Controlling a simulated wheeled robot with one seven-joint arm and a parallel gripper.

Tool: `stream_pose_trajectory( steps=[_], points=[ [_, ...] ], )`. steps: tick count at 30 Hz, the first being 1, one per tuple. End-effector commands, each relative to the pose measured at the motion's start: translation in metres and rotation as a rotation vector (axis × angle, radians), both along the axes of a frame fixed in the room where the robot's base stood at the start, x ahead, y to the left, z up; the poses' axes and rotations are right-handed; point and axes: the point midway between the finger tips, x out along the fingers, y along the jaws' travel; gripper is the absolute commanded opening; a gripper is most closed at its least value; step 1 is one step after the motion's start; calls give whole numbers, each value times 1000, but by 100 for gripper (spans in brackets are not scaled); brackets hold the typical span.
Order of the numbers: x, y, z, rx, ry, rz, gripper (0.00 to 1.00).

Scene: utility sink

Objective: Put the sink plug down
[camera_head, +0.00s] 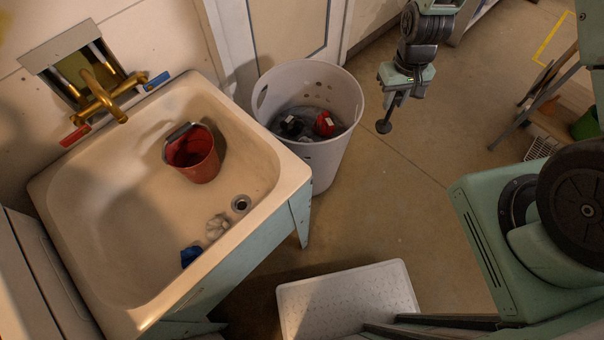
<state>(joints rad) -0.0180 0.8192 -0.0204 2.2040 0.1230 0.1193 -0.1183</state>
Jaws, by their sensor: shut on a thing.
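My gripper (390,104) is in the upper right of the head view, pointing down and shut on the sink plug (384,126), a small dark round piece at the fingertips. Most of the grip itself is too small to make out. The plug hangs in the air, seen against the concrete floor, to the right of the laundry bin and well apart from the sink. The beige utility sink (101,247) is at the left, with its round drain hole (240,204) open near the right front corner of the basin.
A red bucket (197,165), a pale crumpled item (217,226) and a blue item (191,256) lie in the sink. A brass faucet (100,95) is behind. A white bin (345,97) holds dark and red items. A white step (349,298) stands in front. Floor (420,190) is clear.

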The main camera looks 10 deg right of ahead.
Motion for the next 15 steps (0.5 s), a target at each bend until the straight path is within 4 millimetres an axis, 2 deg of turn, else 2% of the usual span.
stream_pose_trajectory(
  steps=[1,6,9,12,15],
  points=[
    [0,0,-18,0,0,0,0],
    [0,2,-54,0,0,13,0],
    [1,16,-67,1,-2,94,0],
    [1,42,-59,1,-4,263,0],
    [-3,81,-34,1,-6,520,0]
  ],
)
